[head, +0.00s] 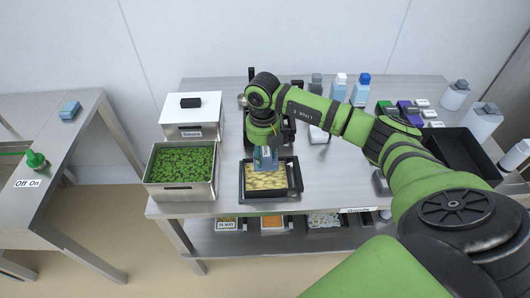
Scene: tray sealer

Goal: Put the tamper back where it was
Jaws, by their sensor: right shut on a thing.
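My right arm reaches in from the right, and my right gripper (263,146) points down over the black tray (245,188). It is shut on a light-blue, partly see-through thing, which I take to be the tamper (266,161). The tamper is just above or touching the pale yellow food (267,178) in the tray; I cannot tell which. The gripper hides the tamper's upper part. My left gripper is not in view.
A steel bin of green leaves (180,192) and a white-lidded box marked Sauce (191,110) stand left of the tray. Bottles (362,90) stand at the back right, and an empty black crate (460,153) at the right. Bare steel table lies right of the tray (325,170).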

